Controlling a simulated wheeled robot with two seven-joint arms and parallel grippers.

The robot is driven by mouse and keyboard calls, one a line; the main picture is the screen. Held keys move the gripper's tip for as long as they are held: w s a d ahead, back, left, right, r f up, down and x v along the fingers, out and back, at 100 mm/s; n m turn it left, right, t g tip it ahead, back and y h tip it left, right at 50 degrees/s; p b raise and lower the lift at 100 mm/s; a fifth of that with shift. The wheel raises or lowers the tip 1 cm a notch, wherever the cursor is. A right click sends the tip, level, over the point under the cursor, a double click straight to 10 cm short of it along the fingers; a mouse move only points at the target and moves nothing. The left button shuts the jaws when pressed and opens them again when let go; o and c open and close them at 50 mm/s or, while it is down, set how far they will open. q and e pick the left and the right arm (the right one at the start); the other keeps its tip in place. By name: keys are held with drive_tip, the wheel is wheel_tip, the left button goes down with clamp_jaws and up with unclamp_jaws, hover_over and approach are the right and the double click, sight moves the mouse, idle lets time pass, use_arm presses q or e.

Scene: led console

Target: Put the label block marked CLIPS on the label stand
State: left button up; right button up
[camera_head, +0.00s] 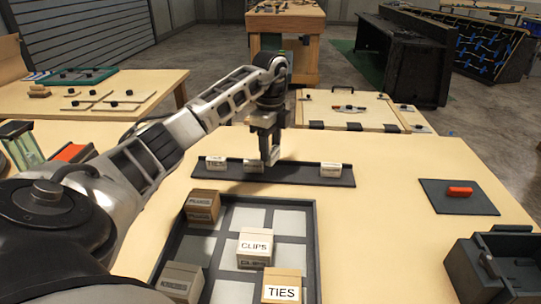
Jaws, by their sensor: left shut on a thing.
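The label stand (298,174) is a long dark strip lying across the table. A small pale label block reading TIES (215,163) is at its left end, and another label block (331,170) with blurred lettering is at its right part. My left gripper (267,163) comes down over the middle of the stand, shut on a small pale label block (253,165). That block is low at the stand, partly hidden by the fingers. I cannot read its marking, nor tell whether it touches the stand. My right gripper is not in view.
A dark divided tray (314,240) in front holds several boxes, including a CLIPS box (255,246) and a TIES box (282,288). At right are a dark mat (470,205) with a red piece (460,191) and a dark open bin (470,275). The table between is clear.

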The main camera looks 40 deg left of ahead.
sight(271, 156)
use_arm(q)
drive_tip(key=shift+w+a+f, duration=0.15)
drive_tip(key=shift+f, duration=1.7)
drive_tip(key=shift+f, duration=0.15)
drive_tip(key=o, duration=1)
wheel_tip(271, 156, up, 12)
drive_tip(key=shift+r+p, duration=0.2)
drive_tip(key=shift+p, duration=0.2)
